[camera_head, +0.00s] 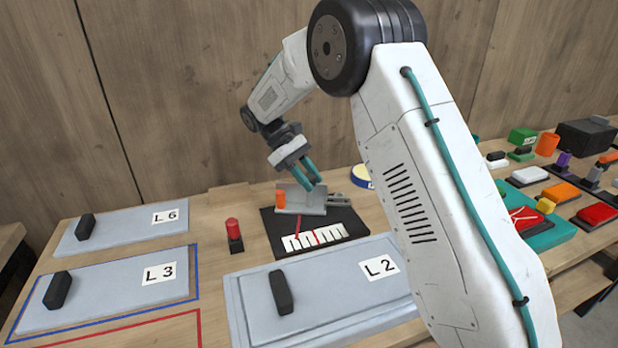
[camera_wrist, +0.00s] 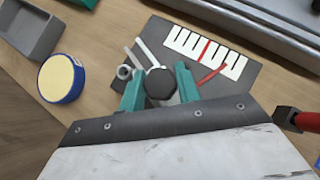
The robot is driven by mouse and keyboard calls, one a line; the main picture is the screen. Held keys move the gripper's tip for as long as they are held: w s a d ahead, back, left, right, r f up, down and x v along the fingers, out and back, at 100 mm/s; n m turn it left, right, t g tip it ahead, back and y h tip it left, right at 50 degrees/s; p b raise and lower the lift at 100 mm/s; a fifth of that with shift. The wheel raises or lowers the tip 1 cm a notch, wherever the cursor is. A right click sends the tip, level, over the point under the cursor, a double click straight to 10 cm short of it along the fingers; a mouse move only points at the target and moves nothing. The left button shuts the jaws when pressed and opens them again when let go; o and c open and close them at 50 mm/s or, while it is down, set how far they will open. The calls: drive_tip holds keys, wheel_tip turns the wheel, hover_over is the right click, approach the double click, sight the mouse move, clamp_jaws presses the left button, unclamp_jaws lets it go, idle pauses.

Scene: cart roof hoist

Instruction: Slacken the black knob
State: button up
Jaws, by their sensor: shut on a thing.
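The black knob (camera_wrist: 160,88) shows in the wrist view between the two teal fingers of my gripper (camera_wrist: 159,80), which are shut on its sides. In the head view my gripper (camera_head: 312,184) reaches down to the small grey fixture (camera_head: 312,208), and its fingers hide the knob there. The fixture stands on a black plate (camera_head: 267,222) with a white scale (camera_head: 328,236). An orange block (camera_head: 280,199) sits at the left of the fixture.
Grey panels L 6 (camera_head: 130,228), L 3 (camera_head: 105,290) and L 2 (camera_head: 340,304) with black handles lie left and in front. A red-topped post (camera_head: 234,230) stands left of the plate. A blue-rimmed yellow disc (camera_wrist: 62,80) lies nearby. Several coloured parts crowd the right.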

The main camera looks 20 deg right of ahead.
drive_tip(key=shift+s+f+n+h, duration=0.15)
drive_tip(key=shift+n+h, duration=0.15)
drive_tip(key=shift+n, duration=0.2)
drive_tip(key=shift+t, duration=0.3)
drive_tip(key=o, duration=1)
drive_tip(key=v, duration=0.7)
drive_tip(key=shift+w+a+r, duration=0.15)
drive_tip(key=shift+w+r, duration=0.05)
drive_tip(key=shift+w, duration=0.1)
drive_tip(key=shift+r, duration=0.1)
